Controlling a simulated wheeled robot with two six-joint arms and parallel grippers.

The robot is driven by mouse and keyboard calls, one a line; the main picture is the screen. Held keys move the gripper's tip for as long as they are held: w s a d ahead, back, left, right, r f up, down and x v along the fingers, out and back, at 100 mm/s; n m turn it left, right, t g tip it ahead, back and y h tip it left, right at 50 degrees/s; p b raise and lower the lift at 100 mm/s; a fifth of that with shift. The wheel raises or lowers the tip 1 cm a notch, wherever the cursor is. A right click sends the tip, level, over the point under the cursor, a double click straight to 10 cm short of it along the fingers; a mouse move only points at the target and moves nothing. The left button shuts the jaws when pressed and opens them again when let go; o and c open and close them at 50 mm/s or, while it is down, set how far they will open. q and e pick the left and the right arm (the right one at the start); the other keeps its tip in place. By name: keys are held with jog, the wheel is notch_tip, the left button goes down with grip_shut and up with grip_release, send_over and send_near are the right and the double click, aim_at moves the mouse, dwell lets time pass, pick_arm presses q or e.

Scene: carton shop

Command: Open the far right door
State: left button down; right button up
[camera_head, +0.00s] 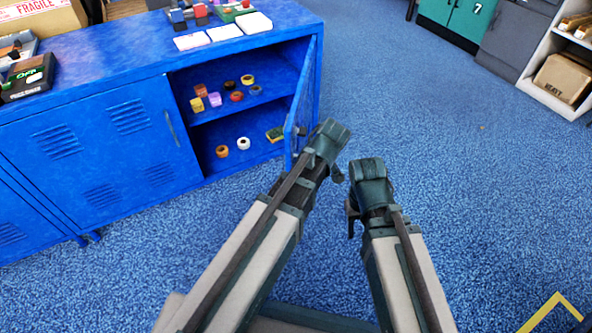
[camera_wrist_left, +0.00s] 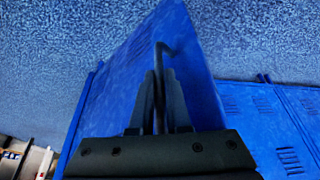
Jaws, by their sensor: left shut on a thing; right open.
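The far right door (camera_head: 304,92) of the blue cabinet (camera_head: 90,75) stands swung well out from the front, seen nearly edge-on in the head view. Its inner compartment is exposed. In the left wrist view the blue door panel (camera_wrist_left: 130,75) fills the middle, with its slim handle (camera_wrist_left: 162,52) rising between the fingers. My left gripper (camera_head: 312,160) is at the door's outer edge, shut on the handle; its fingers show in the left wrist view (camera_wrist_left: 160,97). My right gripper (camera_head: 351,210) is open and empty, to the right of the left one and apart from the door.
Several small rolls and a sponge-like block (camera_head: 275,134) sit on the shelves inside. White cards (camera_head: 222,32) and stamps lie on the cabinet top. The neighbouring door (camera_head: 105,145) is closed. Blue carpet (camera_head: 430,110) is clear to the right. A white shelf (camera_head: 545,85) stands far right.

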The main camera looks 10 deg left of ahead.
pick_arm(q)
jog(key=shift+w+d, duration=0.1)
jog(key=shift+d, duration=0.65)
jog(key=c, duration=0.9)
grip_release()
jog(key=p+v, duration=0.7)
jog(key=shift+r, duration=0.25)
jog(key=shift+c, duration=0.2)
